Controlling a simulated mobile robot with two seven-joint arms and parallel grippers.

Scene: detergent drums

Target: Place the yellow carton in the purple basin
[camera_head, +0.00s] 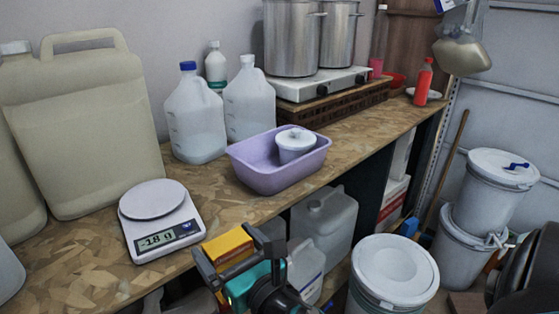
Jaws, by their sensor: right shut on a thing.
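The yellow carton (228,245) is at the lower middle of the head view, in front of the bench edge. My right gripper (234,264) is shut on it, with dark fingers on either side. A teal area shows just below the carton, and I cannot tell whether it is part of it. The carton's lower part is hidden by the gripper. The purple basin (257,180) stands on the bench, above and right of the carton in the picture and apart from it. A white lidded tub (295,147) sits inside the basin. My left gripper is not in view.
A scale (160,220) stands left of the carton. Two clear jugs (194,125) stand behind the basin, and big beige canisters (85,130) at the left. Pots (292,40) stand on a stove behind. A white drum (395,270) is at the lower right. Bench right of the basin is clear.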

